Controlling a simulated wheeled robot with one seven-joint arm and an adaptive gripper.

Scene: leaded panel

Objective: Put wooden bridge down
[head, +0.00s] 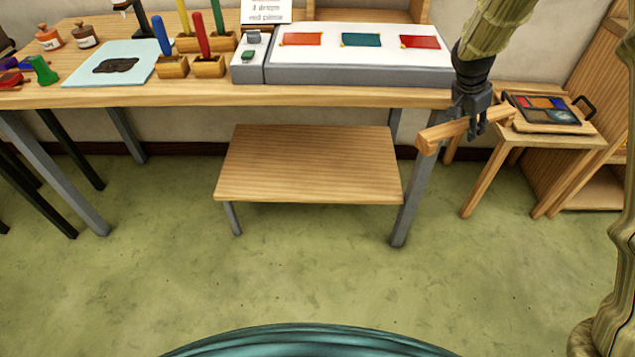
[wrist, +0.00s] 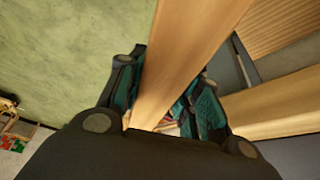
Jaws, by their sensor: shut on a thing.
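The wooden bridge (head: 448,131) is a light wooden bar with a block at its near end. My gripper (head: 474,122) is shut on it and holds it in the air, in front of the right end of the workbench and left of the small side table. In the wrist view the bridge (wrist: 188,55) runs up between the two fingers (wrist: 165,105) and out of the top of the picture.
The workbench (head: 350,98) carries a grey light box (head: 360,75) with coloured glass pieces, tools in wooden holders (head: 208,67) and a pale blue mat (head: 85,77). A low wooden shelf (head: 310,165) sits below. The side table (head: 560,137) holds a panel tray (head: 545,110). The green floor is clear.

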